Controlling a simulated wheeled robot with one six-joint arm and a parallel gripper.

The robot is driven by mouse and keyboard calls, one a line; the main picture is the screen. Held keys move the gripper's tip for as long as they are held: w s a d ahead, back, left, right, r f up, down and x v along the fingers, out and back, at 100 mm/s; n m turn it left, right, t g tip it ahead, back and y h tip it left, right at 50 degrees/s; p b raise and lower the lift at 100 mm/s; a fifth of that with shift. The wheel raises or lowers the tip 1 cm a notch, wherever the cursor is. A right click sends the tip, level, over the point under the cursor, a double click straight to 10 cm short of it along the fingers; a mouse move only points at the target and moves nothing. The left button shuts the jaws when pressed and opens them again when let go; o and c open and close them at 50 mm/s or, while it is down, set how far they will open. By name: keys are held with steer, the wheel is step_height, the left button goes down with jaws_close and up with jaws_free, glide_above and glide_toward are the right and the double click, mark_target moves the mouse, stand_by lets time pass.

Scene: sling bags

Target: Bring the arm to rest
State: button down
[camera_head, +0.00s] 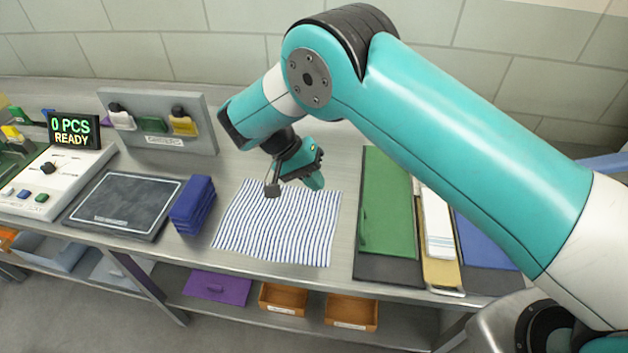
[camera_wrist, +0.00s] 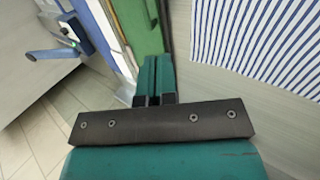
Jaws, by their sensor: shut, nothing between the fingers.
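My teal arm reaches across the bench from the right. My gripper (camera_head: 272,190) is above the striped blue-and-white cloth (camera_head: 285,235), which lies flat on the bench. Its fingers are shut with nothing between them. In the wrist view my gripper (camera_wrist: 153,98) has its two teal fingers together, the striped cloth (camera_wrist: 265,35) shows to the upper right, and a green panel (camera_wrist: 135,25) is at the top. The fingers look clear of the cloth, though the exact height is hard to judge.
Folded blue bags (camera_head: 192,205) lie left of the cloth, beside a dark pad (camera_head: 125,203) and a control box (camera_head: 45,185) reading "0 PCS READY". A grey rack (camera_head: 160,112) stands behind. Green (camera_head: 388,205) and blue (camera_head: 485,243) panels lie right. Orange bins (camera_head: 284,298) sit below.

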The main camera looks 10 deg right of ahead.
steer(key=s+d+r+n+t+y+b, duration=0.1)
steer(key=s+d+r+n+y+b, duration=0.15)
steer(key=r, duration=0.35)
steer(key=s+d+r+n+t+y+b, duration=0.1)
steer(key=s+d+r+n+y+b, duration=0.15)
steer(key=r, duration=0.45)
steer(key=s+r+n+y+b, duration=0.2)
steer(key=s+n+y, duration=0.3)
steer(key=s, duration=1.6)
steer(key=shift+d+r+n+t+y+b, duration=0.3)
steer(key=shift+d+r+n+y+b, duration=0.15)
steer(key=shift+r, duration=0.45)
